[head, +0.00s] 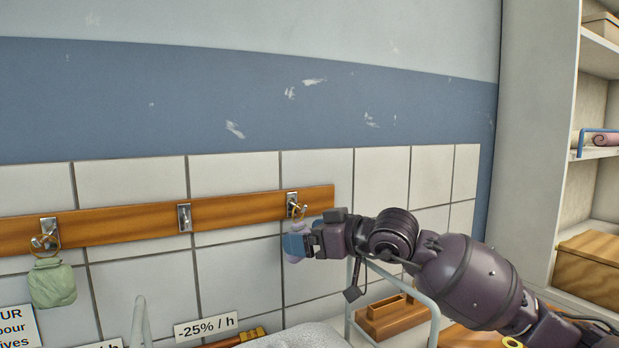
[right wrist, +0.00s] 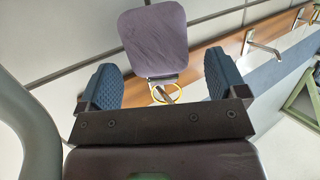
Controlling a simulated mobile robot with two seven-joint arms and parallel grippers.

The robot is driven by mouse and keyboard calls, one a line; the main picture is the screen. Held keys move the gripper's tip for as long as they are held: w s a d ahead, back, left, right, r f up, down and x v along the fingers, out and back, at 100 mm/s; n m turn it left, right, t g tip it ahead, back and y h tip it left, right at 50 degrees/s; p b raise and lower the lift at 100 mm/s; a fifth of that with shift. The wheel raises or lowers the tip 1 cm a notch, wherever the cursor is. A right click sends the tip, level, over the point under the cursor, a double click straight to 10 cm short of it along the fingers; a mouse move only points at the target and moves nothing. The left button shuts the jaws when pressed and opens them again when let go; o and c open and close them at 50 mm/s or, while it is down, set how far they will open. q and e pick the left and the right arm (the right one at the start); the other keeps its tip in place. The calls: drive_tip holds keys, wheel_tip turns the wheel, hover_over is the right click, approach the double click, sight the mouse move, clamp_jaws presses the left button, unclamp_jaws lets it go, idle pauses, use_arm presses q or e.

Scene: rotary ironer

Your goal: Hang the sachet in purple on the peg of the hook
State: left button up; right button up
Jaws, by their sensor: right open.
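The purple sachet (right wrist: 152,40) shows beyond my fingertips in the right wrist view. In the head view only slivers of the sachet (head: 301,227) show around my gripper. Its yellow loop (right wrist: 180,94) is at the metal hook (head: 292,198) near the right end of the wooden rail, and appears to be around the peg. My right gripper (head: 297,244) is just below that hook. In the right wrist view its blue fingers (right wrist: 161,80) are spread apart, with a gap to the sachet visible. My left gripper is out of view.
A green sachet (head: 52,283) hangs by a ring on the left hook (head: 48,232). The middle hook (head: 184,217) on the wooden rail (head: 240,211) is empty. A grey tubular frame (head: 400,278) stands below my right arm. Shelves (head: 600,150) are at the right.

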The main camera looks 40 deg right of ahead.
wheel_tip(320, 180, up, 20)
drive_tip(key=p, duration=0.1)
idle(0.5)
drive_tip(key=shift+p, duration=0.3)
